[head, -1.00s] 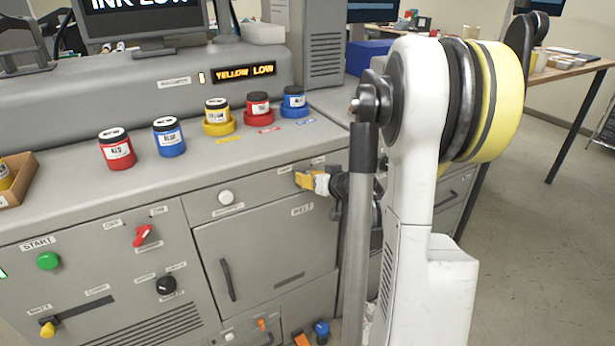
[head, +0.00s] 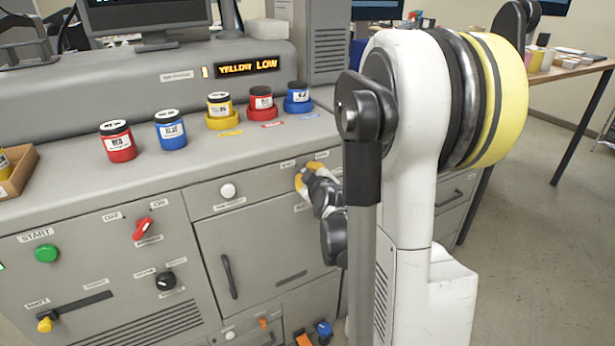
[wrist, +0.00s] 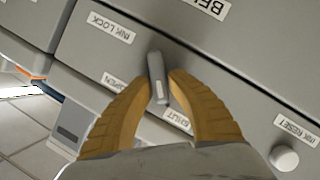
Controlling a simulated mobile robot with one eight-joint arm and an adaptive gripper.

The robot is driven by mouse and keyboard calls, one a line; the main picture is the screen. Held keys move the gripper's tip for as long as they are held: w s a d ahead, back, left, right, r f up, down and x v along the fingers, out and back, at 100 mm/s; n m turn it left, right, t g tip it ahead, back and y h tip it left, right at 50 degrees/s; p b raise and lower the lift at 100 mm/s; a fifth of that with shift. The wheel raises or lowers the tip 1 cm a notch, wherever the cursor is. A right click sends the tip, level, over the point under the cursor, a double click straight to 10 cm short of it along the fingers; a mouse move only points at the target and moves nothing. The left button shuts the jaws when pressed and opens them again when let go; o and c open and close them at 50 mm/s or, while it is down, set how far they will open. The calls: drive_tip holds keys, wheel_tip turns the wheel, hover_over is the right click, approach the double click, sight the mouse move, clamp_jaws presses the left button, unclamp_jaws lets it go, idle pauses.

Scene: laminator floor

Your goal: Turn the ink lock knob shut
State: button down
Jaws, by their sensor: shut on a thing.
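The ink lock knob (wrist: 156,70) is a grey bar-shaped handle on the grey machine front, under the "INK LOCK" label in the wrist view. My gripper (wrist: 162,80) is shut on the knob, one yellow finger on each side of it. The knob's lower end, with a pale mark, lies between the "OPEN" label (wrist: 113,82) and the "SHUT" label (wrist: 177,120). In the head view my gripper (head: 301,182) is at the upper right of the machine front, and it hides the knob there.
A white ink reset button (wrist: 284,158) is at the lower right of the wrist view. Ink jars, including a yellow one (head: 219,106), stand on the counter above. A cabinet door with a dark handle (head: 229,276) is below left of my gripper.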

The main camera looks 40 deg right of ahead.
drive_tip(key=shift+a+n+h, duration=0.1)
drive_tip(key=shift+n+h, duration=0.2)
drive_tip(key=shift+n, duration=0.1)
drive_tip(key=shift+b, duration=0.3)
drive_tip(key=c, duration=1.3)
unclamp_jaws()
drive_tip(key=shift+o, duration=0.2)
drive_tip(key=v, duration=1.2)
drive_tip(key=shift+f, duration=0.1)
